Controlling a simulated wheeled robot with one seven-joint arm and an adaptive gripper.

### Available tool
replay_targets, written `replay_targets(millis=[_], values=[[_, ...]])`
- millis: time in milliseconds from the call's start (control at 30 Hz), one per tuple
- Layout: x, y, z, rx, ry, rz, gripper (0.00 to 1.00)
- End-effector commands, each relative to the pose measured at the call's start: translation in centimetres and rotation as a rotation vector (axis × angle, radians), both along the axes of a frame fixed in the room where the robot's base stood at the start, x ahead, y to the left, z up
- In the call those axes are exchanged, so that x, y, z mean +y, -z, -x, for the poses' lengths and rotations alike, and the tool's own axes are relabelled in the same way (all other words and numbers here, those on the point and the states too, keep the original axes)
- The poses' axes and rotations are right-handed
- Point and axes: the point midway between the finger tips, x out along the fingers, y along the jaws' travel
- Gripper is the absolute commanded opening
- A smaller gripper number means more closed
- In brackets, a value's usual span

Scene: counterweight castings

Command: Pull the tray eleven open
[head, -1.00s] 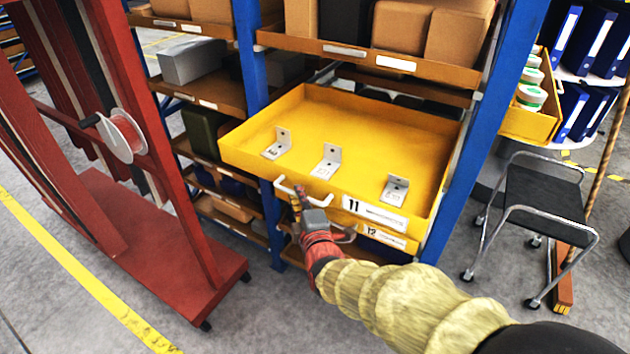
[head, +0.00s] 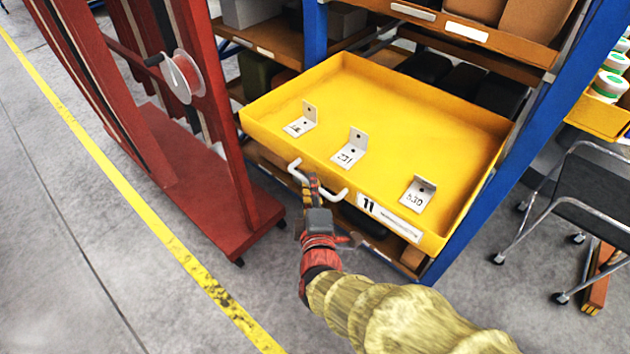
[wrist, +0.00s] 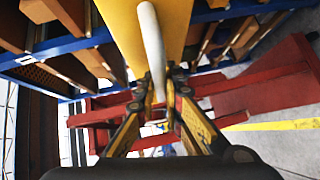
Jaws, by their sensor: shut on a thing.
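Tray eleven (head: 275,105) is a yellow shallow tray standing far out of the blue-posted rack. Its front carries a white label (head: 390,217) reading 11 and a white bar handle (head: 334,193). Three pale angle brackets (head: 350,148) stand on its floor. My gripper (head: 312,183) is shut on the handle, towards its left part in the head view. In the wrist view the white handle (wrist: 152,45) runs down between the fingers of my gripper (wrist: 162,84), with the yellow tray front (wrist: 176,32) behind it. The fingertips are partly hidden in the head view.
A red wheeled frame (head: 190,200) with a cable reel (head: 182,76) stands close on the left. A dark stool (head: 598,190) stands at right. A brown shelf (head: 470,35) with boxes is above and behind the tray. Grey floor (head: 100,250) is clear at front left.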

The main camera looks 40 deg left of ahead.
Motion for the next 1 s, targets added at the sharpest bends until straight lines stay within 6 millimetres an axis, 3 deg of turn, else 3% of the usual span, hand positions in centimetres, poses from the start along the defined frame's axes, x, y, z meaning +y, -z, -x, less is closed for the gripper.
replay_targets(millis=[167,200,500,833,1000], values=[[-0.1,0.3,0.0,0.004,0.0,0.003,0.0],[-0.1,0.3,0.0,0.004,0.0,0.003,0.11],[0.0,0.1,0.0,0.002,0.0,0.001,0.28],[-0.1,0.0,0.1,0.001,0.0,0.001,0.28],[-1.1,-0.3,1.5,0.0,-0.003,-0.001,0.28]])
